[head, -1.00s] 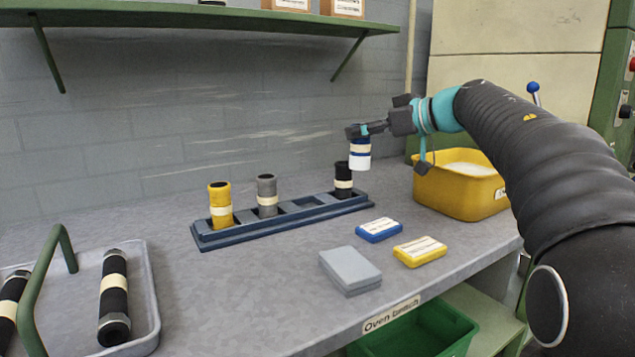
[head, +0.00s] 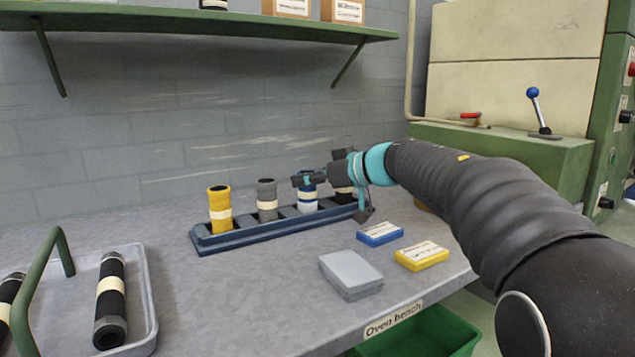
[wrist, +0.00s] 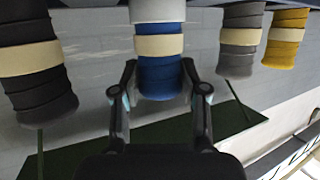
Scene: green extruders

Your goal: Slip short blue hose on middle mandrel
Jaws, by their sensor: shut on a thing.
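In the wrist view, which is upside down, the fingers (wrist: 160,92) flank the blue hose (wrist: 159,72). I cannot tell whether its lower end is seated in the rack. No bare mandrel shows clearly; any inside the hose is hidden.
A yellow hose (head: 219,206) stands at the rack's left end. A grey tray (head: 150,295) holds black banded cylinders. A grey box (head: 350,272), a blue box (head: 380,233) and a yellow box (head: 421,255) lie in front. A green shelf (head: 200,22) is above.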

